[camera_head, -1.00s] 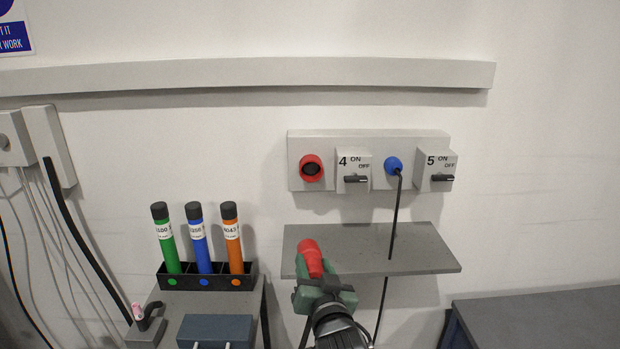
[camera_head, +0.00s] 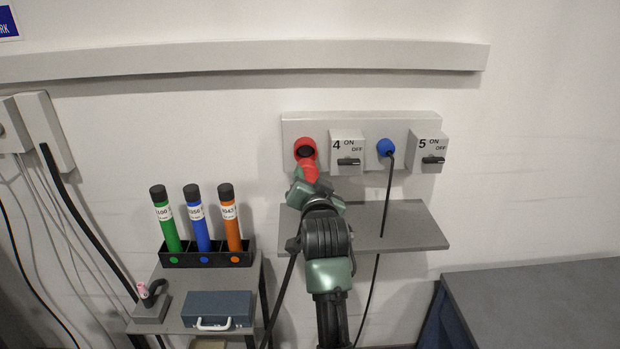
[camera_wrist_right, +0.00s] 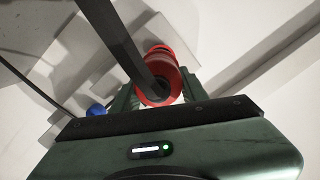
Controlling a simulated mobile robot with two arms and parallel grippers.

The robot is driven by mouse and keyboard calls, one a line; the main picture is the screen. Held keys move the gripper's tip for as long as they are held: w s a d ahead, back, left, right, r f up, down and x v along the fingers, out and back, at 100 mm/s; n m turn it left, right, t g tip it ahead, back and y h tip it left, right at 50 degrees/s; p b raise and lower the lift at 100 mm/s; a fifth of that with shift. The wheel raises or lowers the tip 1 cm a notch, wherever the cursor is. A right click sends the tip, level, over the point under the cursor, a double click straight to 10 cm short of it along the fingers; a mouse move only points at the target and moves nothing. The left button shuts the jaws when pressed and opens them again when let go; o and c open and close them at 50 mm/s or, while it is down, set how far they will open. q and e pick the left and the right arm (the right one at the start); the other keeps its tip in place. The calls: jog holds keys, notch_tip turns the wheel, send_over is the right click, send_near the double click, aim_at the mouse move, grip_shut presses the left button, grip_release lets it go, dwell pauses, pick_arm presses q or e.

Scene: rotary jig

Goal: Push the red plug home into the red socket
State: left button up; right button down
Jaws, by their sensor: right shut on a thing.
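The red socket (camera_head: 305,148) is a red ring with a dark opening on the left of the grey wall panel. My right gripper (camera_head: 309,184) is shut on the red plug (camera_head: 308,170), just below and in front of the socket. In the head view the plug overlaps the socket's lower edge, and the dark opening still shows above it. In the right wrist view the red plug (camera_wrist_right: 160,84) sits between the fingers with its black cable (camera_wrist_right: 118,38) crossing the picture. Whether the plug touches the socket I cannot tell. My left gripper is not in view.
Right of the socket are switch 4 (camera_head: 347,151), a blue plug (camera_head: 385,147) with a hanging black cable, and switch 5 (camera_head: 429,151). A grey shelf (camera_head: 415,228) lies below the panel. A rack (camera_head: 207,256) with three tubes and a toolbox (camera_head: 217,311) stand left.

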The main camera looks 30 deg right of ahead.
aim_at(309, 167)
jog(key=x, duration=0.4)
jog(key=shift+d+r, duration=0.2)
jog(key=shift+r, duration=0.05)
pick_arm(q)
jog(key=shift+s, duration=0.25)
pick_arm(e)
jog(key=shift+w+d, duration=0.3)
jog(key=shift+w, duration=0.3)
pick_arm(q)
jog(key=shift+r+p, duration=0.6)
jog(key=shift+p, duration=0.05)
pick_arm(e)
jog(key=shift+r, duration=0.1)
dwell(0.8)
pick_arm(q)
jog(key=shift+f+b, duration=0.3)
pick_arm(e)
jog(key=shift+r+x, duration=0.1)
jog(key=shift+x, duration=0.95)
jog(key=shift+r+x, duration=0.15)
jog(key=shift+x, duration=0.9)
jog(key=c, duration=0.7)
grip_release()
jog(key=shift+s+d, duration=0.1)
jog(key=shift+f, duration=0.15)
